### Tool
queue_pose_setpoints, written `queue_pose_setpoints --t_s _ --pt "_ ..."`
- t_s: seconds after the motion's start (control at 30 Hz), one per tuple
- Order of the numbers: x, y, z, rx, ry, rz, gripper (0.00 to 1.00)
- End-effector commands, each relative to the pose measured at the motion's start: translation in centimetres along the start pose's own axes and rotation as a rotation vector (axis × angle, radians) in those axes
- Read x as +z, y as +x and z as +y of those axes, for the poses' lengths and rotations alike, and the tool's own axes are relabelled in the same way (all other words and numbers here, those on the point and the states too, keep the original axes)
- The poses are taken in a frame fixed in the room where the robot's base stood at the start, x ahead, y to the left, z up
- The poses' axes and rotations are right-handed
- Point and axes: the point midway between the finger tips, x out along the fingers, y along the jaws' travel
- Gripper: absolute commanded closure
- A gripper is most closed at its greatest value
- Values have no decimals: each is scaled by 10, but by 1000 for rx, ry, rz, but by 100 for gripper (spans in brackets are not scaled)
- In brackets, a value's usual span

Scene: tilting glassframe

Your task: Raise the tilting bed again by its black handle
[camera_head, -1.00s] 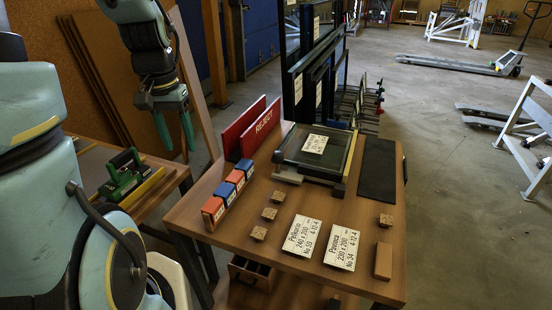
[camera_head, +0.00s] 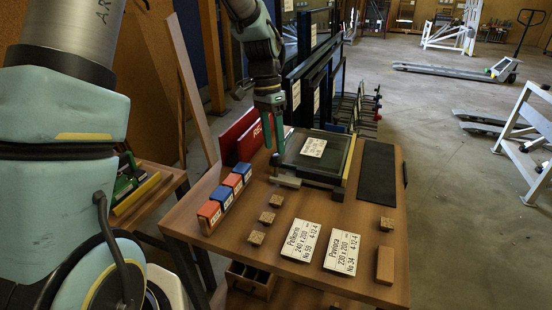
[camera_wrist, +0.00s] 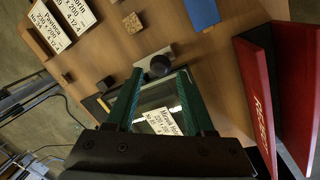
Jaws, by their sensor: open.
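The tilting bed (camera_head: 336,165) is a dark frame with a glass pane and a white label (camera_head: 313,147), lying low and about flat on the wooden table. In the wrist view its glass and label (camera_wrist: 162,122) show between my fingers. The black handle (camera_wrist: 158,66) is a round knob beside a grey metal block (camera_wrist: 140,53). My gripper (camera_head: 273,150) is open and empty at the bed's left front corner. In the wrist view my gripper (camera_wrist: 160,76) has its green fingertips on either side of the knob; contact cannot be told. In the head view the knob is not clearly visible.
Red reject boards (camera_head: 240,135) stand close to the left of my gripper. Blue and orange boxes (camera_head: 222,196), small wooden blocks (camera_head: 266,217) and label cards (camera_head: 300,241) lie nearer. A black mat (camera_head: 377,172) lies right of the bed. Glass panes stand behind.

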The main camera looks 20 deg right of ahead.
Motion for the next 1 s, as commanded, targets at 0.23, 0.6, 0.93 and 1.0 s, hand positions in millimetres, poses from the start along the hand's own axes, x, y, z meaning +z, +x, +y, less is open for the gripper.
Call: queue_pose_setpoints --t_s 0.23,0.6,0.93,1.0 --pt "1 40 1 1 -1 -2 47" --pt "0 54 0 -1 -2 1 47" --pt "0 54 0 -1 -2 1 71" --pt "0 54 0 -1 -2 1 79"
